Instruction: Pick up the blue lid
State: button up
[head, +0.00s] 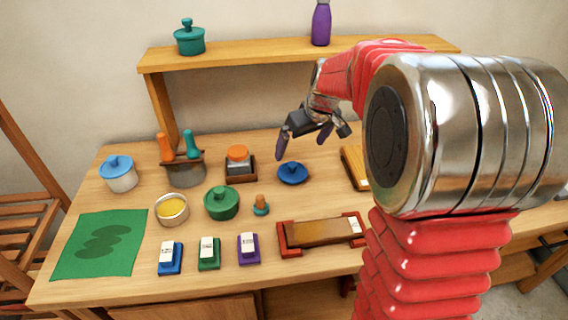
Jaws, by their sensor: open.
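A round dark-blue lid (292,174) with a small knob lies on the table, right of the middle of the back half. A second, lighter blue lid (117,163) sits on a white pot (121,181) at the table's left. My gripper (304,146) is open, with its dark purple-tipped fingers apart and nothing between them. It is close to the dark-blue lid, and in the picture its fingertips are just above it. I cannot tell the exact height gap.
The wooden table (75,288) also carries a green lidded pot (221,204), an orange-topped jar (238,159), a yellow-filled bowl (172,209) and a small orange-topped stopper (261,205). A raised shelf (250,52) spans the back. My arm hides the right side.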

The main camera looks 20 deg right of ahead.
aim_at(294, 165)
jog(key=shift+w+d+f, duration=0.5)
jog(key=shift+w+d, duration=0.05)
jog(key=shift+w, duration=0.05)
jog(key=shift+x, duration=4.3)
jog(key=shift+s, duration=0.1)
jog(key=shift+x, duration=2.65)
jog(key=shift+s, duration=0.1)
jog(key=c, duration=1.1)
